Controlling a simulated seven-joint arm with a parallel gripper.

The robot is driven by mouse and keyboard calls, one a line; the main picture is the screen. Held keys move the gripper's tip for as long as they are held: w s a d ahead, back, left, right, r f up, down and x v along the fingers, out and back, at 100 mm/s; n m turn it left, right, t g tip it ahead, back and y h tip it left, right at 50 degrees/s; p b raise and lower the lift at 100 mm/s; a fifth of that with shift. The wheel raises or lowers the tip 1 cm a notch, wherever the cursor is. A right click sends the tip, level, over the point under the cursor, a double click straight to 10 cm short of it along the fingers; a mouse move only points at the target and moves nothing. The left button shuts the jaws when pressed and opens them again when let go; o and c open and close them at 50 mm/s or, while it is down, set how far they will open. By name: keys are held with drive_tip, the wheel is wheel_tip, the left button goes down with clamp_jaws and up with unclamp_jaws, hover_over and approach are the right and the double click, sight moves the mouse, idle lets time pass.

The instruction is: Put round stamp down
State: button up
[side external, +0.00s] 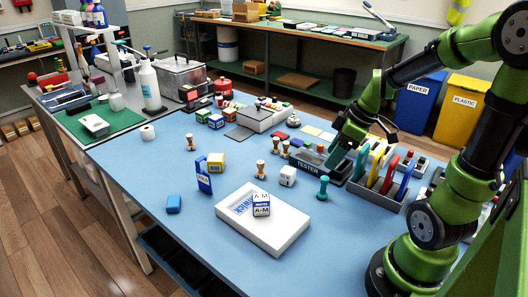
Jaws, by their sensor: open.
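Several small stamps with knobbed handles stand upright on the blue table; I cannot tell which is the round stamp. Two wooden-handled ones, a left one (276,145) and a right one (285,149), stand just left of the black tester (311,169). Another wooden-handled stamp (260,170) stands nearer the front, one (191,143) is farther left, and a teal stamp (323,187) stands in front of the tester. My gripper (334,162) is open, low over the tester's right end. Its fingertips are small and partly unclear, and I see nothing held between them.
A white box (285,236) with a small A-M block (261,204) on it lies at the front. A grey rack (380,194) of coloured tools is close to the right of my gripper. A white cube (287,176) stands near the tester.

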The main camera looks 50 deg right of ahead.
drive_tip(key=s+a+r+m+t, duration=0.1)
drive_tip(key=a+r+m, duration=0.3)
drive_tip(key=a, duration=0.3)
drive_tip(key=s+a+r+m+t, duration=0.2)
drive_tip(key=a+r+m, duration=0.2)
drive_tip(key=a, duration=0.4)
drive_tip(key=shift+a+r, duration=0.2)
drive_tip(key=shift+r, duration=0.55)
